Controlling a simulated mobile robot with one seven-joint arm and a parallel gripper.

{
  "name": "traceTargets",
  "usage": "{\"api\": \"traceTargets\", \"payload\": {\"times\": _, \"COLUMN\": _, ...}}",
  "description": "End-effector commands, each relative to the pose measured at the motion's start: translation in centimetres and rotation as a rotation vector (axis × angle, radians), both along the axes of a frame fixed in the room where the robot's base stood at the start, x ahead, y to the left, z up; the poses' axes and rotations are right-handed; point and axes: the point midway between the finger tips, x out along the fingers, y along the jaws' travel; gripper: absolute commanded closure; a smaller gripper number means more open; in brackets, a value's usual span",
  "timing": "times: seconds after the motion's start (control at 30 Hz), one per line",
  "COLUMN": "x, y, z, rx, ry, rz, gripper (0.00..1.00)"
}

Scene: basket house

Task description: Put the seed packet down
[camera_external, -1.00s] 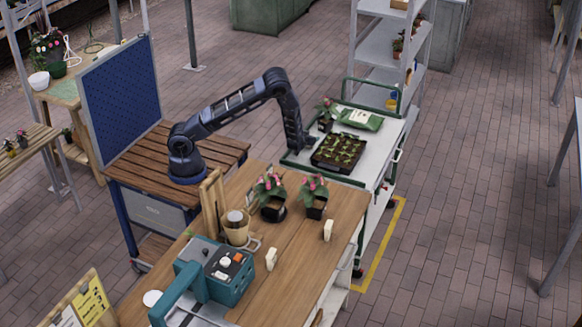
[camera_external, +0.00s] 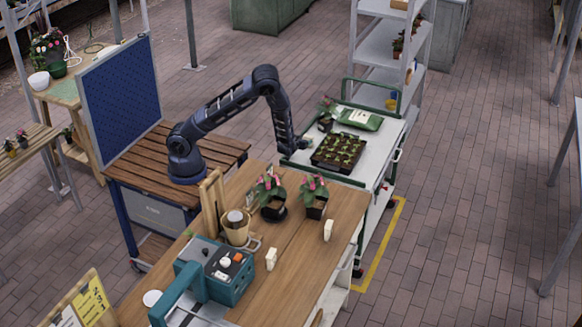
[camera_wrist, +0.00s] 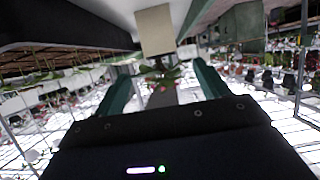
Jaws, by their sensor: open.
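My gripper (camera_external: 301,145) is at the left edge of the white cart (camera_external: 368,163), left of the seedling tray. In the wrist view, my gripper (camera_wrist: 165,85) is open, its two teal fingers apart. A flat beige rectangle (camera_wrist: 155,30) lies ahead of the fingers against a pale surface; it looks like the seed packet, but no print shows. It appears apart from the fingers. In the external view I cannot make out the packet near my gripper.
A black seedling tray (camera_external: 338,153), a green-white bag (camera_external: 358,119) and a potted plant (camera_external: 326,120) stand on the cart. A green rail (camera_external: 372,84) bounds its back. The wooden table (camera_external: 300,265) in front holds two potted flowers, small white blocks and a teal machine (camera_external: 217,270).

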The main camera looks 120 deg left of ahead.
Motion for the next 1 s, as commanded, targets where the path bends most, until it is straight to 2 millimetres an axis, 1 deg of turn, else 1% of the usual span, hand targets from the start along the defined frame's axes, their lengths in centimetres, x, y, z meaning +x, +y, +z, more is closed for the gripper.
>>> {"api": "traceTargets", "payload": {"times": 0.07, "x": 0.1, "y": 0.0, "z": 0.0, "rx": -0.002, "ry": -0.002, "rz": -0.001, "gripper": 0.26}}
{"api": "traceTargets", "payload": {"times": 0.17, "x": 0.7, "y": -0.5, "z": 0.5, "rx": -0.02, "ry": -0.014, "rz": -0.015, "gripper": 0.26}}
{"api": "traceTargets", "payload": {"times": 0.27, "x": 2.3, "y": -1.7, "z": 1.5, "rx": -0.07, "ry": -0.039, "rz": -0.053, "gripper": 0.26}}
{"api": "traceTargets", "payload": {"times": 0.37, "x": 4.5, "y": -3.9, "z": 3.1, "rx": -0.143, "ry": -0.073, "rz": -0.115, "gripper": 0.26}}
{"api": "traceTargets", "payload": {"times": 0.5, "x": 7.4, "y": -7.5, "z": 5.8, "rx": -0.252, "ry": -0.112, "rz": -0.217, "gripper": 0.26}}
{"api": "traceTargets", "payload": {"times": 0.57, "x": 8.6, "y": -9.2, "z": 7.0, "rx": -0.295, "ry": -0.125, "rz": -0.265, "gripper": 0.26}}
{"api": "traceTargets", "payload": {"times": 0.7, "x": 10.6, "y": -13.3, "z": 10.1, "rx": -0.391, "ry": -0.145, "rz": -0.377, "gripper": 0.26}}
{"api": "traceTargets", "payload": {"times": 0.77, "x": 11.3, "y": -15.1, "z": 11.5, "rx": -0.429, "ry": -0.15, "rz": -0.427, "gripper": 0.26}}
{"api": "traceTargets", "payload": {"times": 0.83, "x": 11.9, "y": -17.3, "z": 13.1, "rx": -0.471, "ry": -0.152, "rz": -0.487, "gripper": 0.26}}
{"api": "traceTargets", "payload": {"times": 1.0, "x": 12.5, "y": -22.7, "z": 17.2, "rx": -0.56, "ry": -0.142, "rz": -0.633, "gripper": 0.26}}
